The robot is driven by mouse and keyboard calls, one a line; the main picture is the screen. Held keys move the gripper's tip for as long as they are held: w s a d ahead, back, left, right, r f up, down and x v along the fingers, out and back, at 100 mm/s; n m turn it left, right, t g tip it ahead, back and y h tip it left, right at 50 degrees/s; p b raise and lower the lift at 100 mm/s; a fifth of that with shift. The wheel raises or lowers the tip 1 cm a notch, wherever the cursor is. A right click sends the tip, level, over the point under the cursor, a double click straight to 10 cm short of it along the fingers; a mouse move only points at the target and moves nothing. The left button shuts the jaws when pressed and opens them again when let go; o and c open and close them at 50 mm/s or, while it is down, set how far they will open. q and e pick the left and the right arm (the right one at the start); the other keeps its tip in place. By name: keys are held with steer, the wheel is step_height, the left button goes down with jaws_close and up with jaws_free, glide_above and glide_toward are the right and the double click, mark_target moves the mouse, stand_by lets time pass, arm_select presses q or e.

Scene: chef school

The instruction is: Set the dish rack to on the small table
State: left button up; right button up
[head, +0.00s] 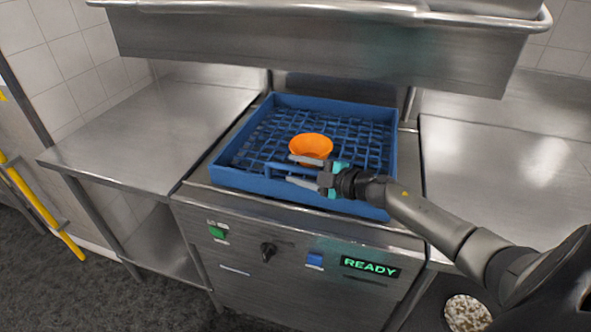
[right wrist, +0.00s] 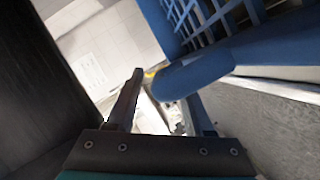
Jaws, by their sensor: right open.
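The blue dish rack (head: 245,182) sits on the steel dishwasher under its raised hood. An orange bowl (head: 311,146) stands inside on the rack's grid. My right gripper (head: 304,171) is over the rack's near side, just in front of the bowl, with its fingers pointing left. It is open. In the right wrist view, a rounded blue part of the rack (right wrist: 192,77) shows between the spread fingers (right wrist: 165,100); I cannot tell whether they touch it. A steel table (head: 150,135) stands left of the dishwasher, its top bare. My left gripper is not in view.
The dishwasher front (head: 290,262) has a green switch, a dark knob and a lit READY display (head: 370,267). The steel hood (head: 310,45) hangs above the rack's back. A bare steel counter (head: 500,165) is at the right. A container of pale pieces (head: 466,312) is low at right.

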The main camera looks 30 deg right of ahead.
steer(key=shift+w+a, duration=0.15)
steer(key=shift+w, duration=0.25)
jaws_close()
steer(key=shift+f, duration=0.1)
stand_by(1.2)
